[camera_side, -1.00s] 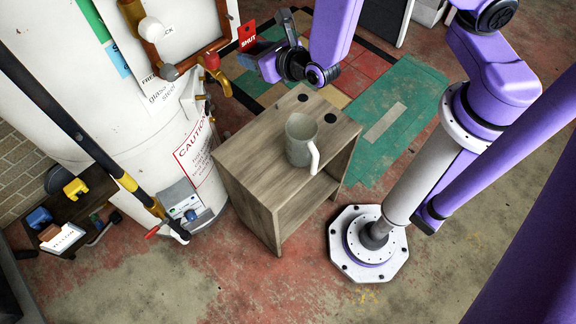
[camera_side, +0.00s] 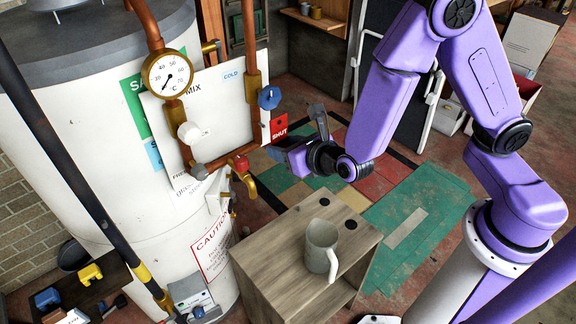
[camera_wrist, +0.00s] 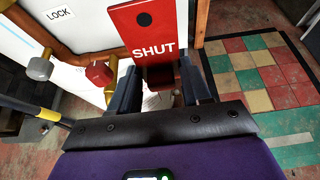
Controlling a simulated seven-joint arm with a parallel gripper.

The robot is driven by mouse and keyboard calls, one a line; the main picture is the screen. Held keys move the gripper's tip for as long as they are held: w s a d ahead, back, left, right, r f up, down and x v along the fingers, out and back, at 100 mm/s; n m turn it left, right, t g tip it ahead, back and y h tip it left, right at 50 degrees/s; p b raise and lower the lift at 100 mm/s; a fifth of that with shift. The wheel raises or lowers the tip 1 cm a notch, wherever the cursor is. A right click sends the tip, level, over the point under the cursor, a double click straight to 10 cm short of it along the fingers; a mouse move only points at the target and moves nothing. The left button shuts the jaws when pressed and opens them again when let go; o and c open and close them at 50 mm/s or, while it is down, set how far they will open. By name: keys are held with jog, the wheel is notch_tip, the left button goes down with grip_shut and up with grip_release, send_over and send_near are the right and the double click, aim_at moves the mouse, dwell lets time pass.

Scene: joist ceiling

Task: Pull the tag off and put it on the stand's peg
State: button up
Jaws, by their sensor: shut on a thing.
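A red tag (camera_wrist: 146,33) marked SHUT, with a dark round spot near its top, stands upright between the fingers of my gripper (camera_wrist: 158,82) in the wrist view. The gripper is shut on its lower end. In the side view the tag (camera_side: 279,127) shows just below a blue valve knob (camera_side: 268,97), at the right edge of the white pipe board (camera_side: 233,101). My gripper (camera_side: 284,146) is at its lower edge there. I cannot tell whether the tag still touches the board. I cannot make out the stand or its peg.
Copper pipes, a gauge (camera_side: 167,74) and a red valve (camera_side: 240,163) are on the tank's front, left of my gripper. A wooden cabinet (camera_side: 280,250) bearing a grey mug (camera_side: 320,247) and dark discs stands below. Coloured floor tiles (camera_wrist: 265,75) lie clear at the right.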

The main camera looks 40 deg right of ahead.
notch_tip(320, 180, up, 21)
jog(key=g, duration=1.3)
send_over(310, 221)
notch_tip(310, 221, down, 46)
jog(key=g, duration=0.4)
jog(key=shift+f+g, duration=0.2)
jog(key=shift+g, duration=0.1)
jog(key=shift+s, duration=0.1)
jog(key=shift+f, duration=2.75)
